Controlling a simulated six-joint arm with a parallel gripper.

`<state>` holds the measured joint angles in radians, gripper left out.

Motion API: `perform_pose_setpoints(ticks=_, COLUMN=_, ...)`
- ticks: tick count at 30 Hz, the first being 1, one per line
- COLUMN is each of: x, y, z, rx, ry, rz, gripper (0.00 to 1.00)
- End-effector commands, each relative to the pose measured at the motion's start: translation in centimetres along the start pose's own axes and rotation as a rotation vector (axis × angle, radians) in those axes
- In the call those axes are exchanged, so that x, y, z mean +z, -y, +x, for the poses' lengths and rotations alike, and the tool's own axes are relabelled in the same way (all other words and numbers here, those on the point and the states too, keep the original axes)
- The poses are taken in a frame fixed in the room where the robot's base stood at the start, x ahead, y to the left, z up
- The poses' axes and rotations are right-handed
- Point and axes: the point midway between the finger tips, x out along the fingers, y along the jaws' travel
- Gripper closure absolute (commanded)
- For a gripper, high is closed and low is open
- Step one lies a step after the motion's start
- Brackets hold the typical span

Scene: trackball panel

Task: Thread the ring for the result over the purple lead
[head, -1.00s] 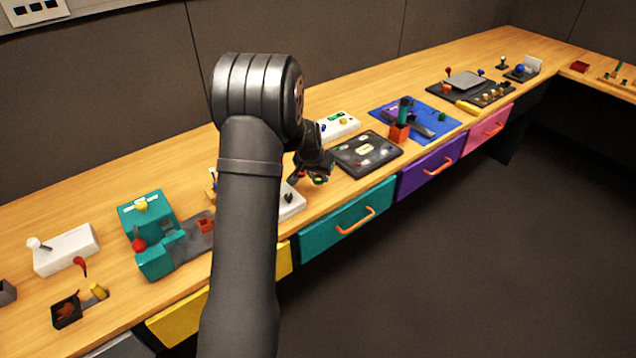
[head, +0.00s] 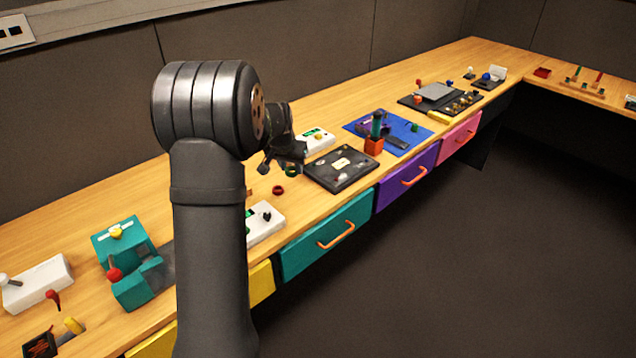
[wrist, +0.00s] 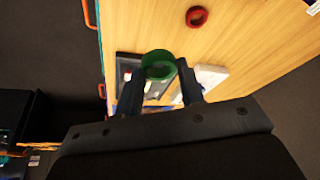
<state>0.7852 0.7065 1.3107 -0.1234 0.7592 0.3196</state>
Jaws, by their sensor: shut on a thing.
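My gripper (wrist: 159,80) is shut on a green ring (wrist: 158,64), which sits between the fingertips in the wrist view. In the head view the green ring (head: 292,170) hangs below my gripper, above the bench and left of the black panel. A red ring (head: 278,190) lies on the wood below it; it also shows near the top of the wrist view (wrist: 197,16). I cannot make out a purple lead for certain in either view.
The black panel (head: 318,179) and a white box (head: 318,143) are close to my gripper. A blue mat (head: 418,134) with a red block and green post (head: 374,145) is farther right. Colored drawers line the bench front. A rack with small posts (head: 585,88) stands far right.

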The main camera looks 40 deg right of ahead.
Motion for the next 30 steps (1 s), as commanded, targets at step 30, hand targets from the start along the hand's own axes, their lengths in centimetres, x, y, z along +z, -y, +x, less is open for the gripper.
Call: perform_pose_setpoints(ticks=30, x=-0.1, y=19.3, z=-0.8, rx=0.012, ry=-0.013, rz=0.014, gripper=0.86)
